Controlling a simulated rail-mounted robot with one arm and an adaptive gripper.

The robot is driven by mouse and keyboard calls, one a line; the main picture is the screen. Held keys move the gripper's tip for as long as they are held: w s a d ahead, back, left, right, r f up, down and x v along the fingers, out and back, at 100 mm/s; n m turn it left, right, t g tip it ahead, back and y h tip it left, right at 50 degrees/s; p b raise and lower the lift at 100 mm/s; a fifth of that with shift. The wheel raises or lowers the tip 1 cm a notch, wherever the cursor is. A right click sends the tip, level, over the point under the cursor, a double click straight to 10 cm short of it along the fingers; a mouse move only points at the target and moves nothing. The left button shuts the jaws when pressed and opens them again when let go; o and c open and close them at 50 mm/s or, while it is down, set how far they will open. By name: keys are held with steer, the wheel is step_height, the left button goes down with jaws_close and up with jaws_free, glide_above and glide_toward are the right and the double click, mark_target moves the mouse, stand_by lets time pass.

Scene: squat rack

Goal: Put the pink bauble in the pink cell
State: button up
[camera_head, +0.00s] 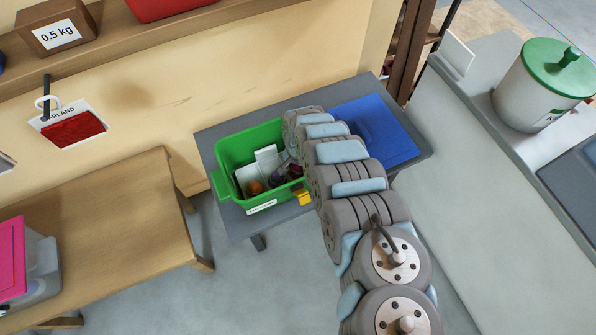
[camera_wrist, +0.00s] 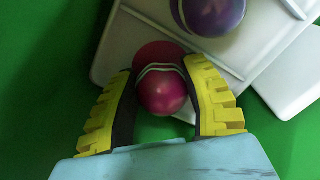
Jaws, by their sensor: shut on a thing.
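The pink bauble (camera_wrist: 162,92), glossy with white stripes, sits between the yellow fingers of my gripper (camera_wrist: 164,100) in the wrist view. The fingers are shut on its sides. Green surface and pale flat pieces show behind it, so the gripper is in or just over the green crate (camera_head: 226,152). In the head view my arm reaches across the crate's right side and hides my gripper. I cannot identify a pink cell in either view.
An orange bauble (camera_head: 255,187) is in the crate. A blue panel (camera_head: 375,132) lies right of it. A clear box with a pink lid (camera_head: 12,258) stands on the wooden bench (camera_head: 110,215).

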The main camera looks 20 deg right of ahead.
steer(key=shift+f, duration=0.55)
steer(key=shift+f, duration=0.15)
steer(key=o, duration=0.7)
step_height(320, 180, up, 12)
steer(key=p, duration=0.4)
steer(key=shift+p, duration=0.3)
